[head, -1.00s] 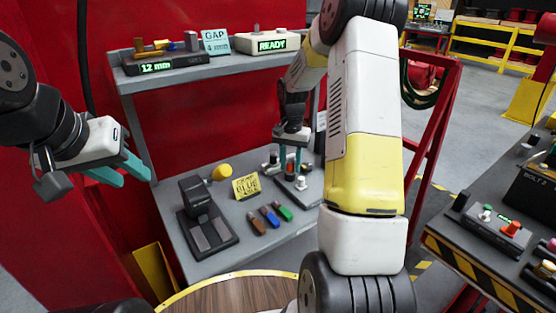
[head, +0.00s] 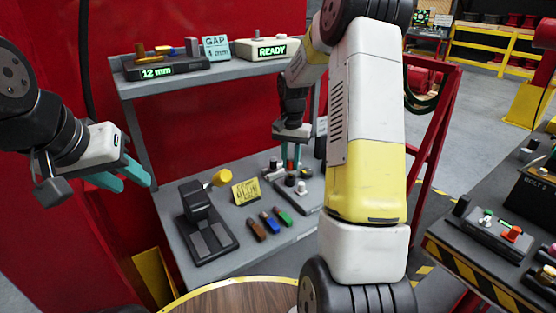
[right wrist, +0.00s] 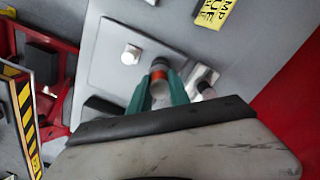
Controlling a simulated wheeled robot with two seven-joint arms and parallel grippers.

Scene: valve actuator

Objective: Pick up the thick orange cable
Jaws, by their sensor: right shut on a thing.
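My left gripper (head: 128,180) is open and empty, to the left of the shelf.
A white peg (right wrist: 131,53) stands close to the right gripper. A round wooden table (head: 235,298) is in front.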

